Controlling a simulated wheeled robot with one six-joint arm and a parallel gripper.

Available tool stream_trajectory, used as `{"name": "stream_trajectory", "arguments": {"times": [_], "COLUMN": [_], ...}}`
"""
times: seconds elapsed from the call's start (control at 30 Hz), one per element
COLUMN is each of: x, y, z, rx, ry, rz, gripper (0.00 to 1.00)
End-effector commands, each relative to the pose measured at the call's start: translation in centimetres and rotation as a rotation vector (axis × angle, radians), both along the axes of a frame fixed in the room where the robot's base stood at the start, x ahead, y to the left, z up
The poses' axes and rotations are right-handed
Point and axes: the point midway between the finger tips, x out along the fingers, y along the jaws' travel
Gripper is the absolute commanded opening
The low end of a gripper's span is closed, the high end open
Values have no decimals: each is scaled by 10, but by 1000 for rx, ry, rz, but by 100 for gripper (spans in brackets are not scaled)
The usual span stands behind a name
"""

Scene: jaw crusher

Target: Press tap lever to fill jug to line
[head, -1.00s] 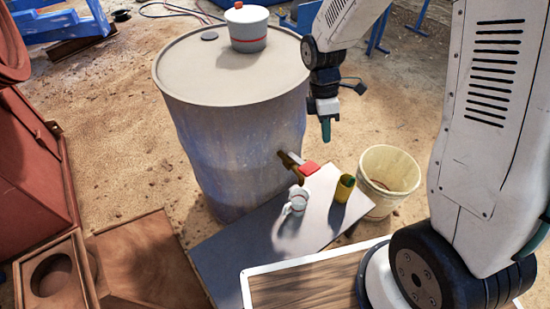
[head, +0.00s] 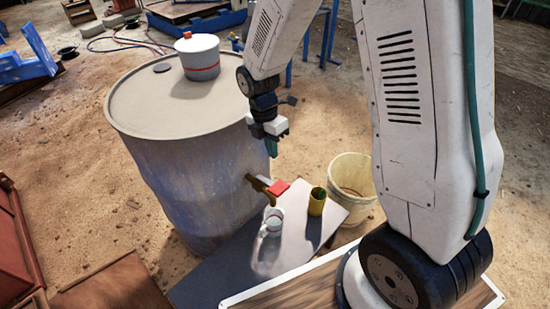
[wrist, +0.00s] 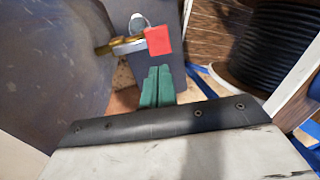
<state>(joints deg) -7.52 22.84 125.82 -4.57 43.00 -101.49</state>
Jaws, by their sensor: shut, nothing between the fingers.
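A brass tap with a red lever (head: 279,187) sticks out of the side of a large drum (head: 190,150). A clear jug (head: 271,222) stands on a grey board (head: 230,262) below the tap. My gripper (head: 271,148) is above the tap with its green fingers pointing down, apart from the lever. In the wrist view the closed green fingers (wrist: 157,88) show just below the red lever (wrist: 158,41), with nothing between them. The jug's rim (wrist: 138,22) shows partly behind the lever. The water level and the line on the jug are too small to tell.
A yellow cup (head: 317,201) stands on the board to the right of the jug. A cream bucket (head: 350,182) is on the ground behind it. A white pot with a red band (head: 198,58) sits on the drum top.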

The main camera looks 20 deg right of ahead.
Motion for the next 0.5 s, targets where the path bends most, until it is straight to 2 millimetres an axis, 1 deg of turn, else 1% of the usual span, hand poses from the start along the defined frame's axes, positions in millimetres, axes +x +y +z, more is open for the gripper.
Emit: {"name": "stream_trajectory", "arguments": {"times": [0.03,0.3,0.5], "x": [-3,-14,-21], "y": [-1,-7,-10], "z": [-10,-67,-101], "rx": [-1,-1,-1], "ry": [6,6,5], "rz": [-1,-3,-2], "gripper": [0,0,0]}}
